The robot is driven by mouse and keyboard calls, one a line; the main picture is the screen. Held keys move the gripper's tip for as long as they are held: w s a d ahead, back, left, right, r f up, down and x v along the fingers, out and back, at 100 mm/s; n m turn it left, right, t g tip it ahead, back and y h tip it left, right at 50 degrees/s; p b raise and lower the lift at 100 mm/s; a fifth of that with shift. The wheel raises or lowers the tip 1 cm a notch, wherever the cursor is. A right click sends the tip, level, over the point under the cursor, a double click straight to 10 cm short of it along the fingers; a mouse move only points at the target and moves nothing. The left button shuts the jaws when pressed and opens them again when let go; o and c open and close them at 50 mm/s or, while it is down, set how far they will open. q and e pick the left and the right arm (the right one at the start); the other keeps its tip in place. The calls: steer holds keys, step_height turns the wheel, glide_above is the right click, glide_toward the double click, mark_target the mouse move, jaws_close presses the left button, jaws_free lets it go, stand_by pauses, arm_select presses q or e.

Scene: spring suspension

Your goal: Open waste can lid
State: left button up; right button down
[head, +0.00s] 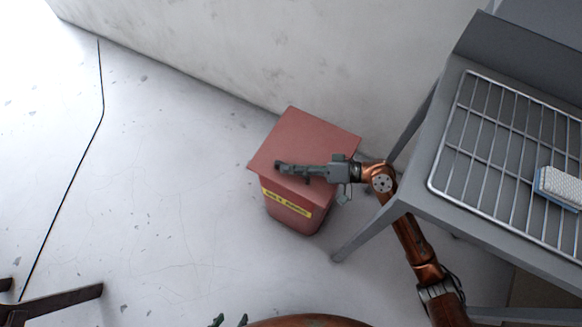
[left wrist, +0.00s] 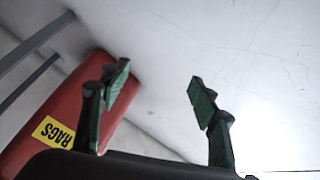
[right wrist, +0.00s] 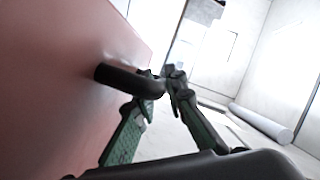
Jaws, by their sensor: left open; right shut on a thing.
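The waste can (head: 290,222) is red with a yellow label and stands on the floor against the wall. Its square red lid (head: 300,135) covers the top in the head view; I cannot tell whether it is slightly raised. My right gripper (head: 282,168) lies across the lid's front part. In the right wrist view its fingers (right wrist: 158,82) are closed at the bent end of a black handle (right wrist: 125,78) on a red face. My left gripper (head: 230,320) is open and empty at the bottom edge. The left wrist view shows the can's RAGS label (left wrist: 53,132) left of its fingers (left wrist: 158,88).
A grey metal table (head: 420,200) with a wire rack (head: 490,150) and a blue-white brush (head: 562,186) stands right of the can, close to my right arm. The wall (head: 270,50) is behind the can. The floor (head: 170,190) to the left is mostly clear.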

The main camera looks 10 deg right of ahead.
steer(key=shift+r, duration=0.1)
stand_by(0.5)
steer(key=shift+w+r, duration=0.1)
steer(key=shift+r, duration=0.15)
arm_select(q)
steer(key=s+a+r+g+y+p, duration=0.2)
steer(key=s+a+r+g+p, duration=0.3)
steer(key=s+r, duration=0.4)
steer(key=shift+a+r+p, duration=0.7)
steer(key=shift+a+r, duration=0.1)
steer(key=shift+a, duration=0.05)
arm_select(e)
steer(key=w+d+r+m+y, duration=0.1)
steer(key=w+d+r+m, duration=0.1)
steer(key=r, duration=0.4)
steer(key=w+d+r+m+y, duration=0.1)
steer(key=w+d+r+m, duration=0.1)
steer(key=r, duration=0.4)
steer(key=shift+w+m+y, duration=0.4)
steer(key=shift+w+m, duration=0.4)
steer(key=shift+m, duration=0.2)
steer(key=shift+d, duration=0.1)
steer(key=c, duration=2)
jaws_free()
steer(key=shift+o, duration=0.2)
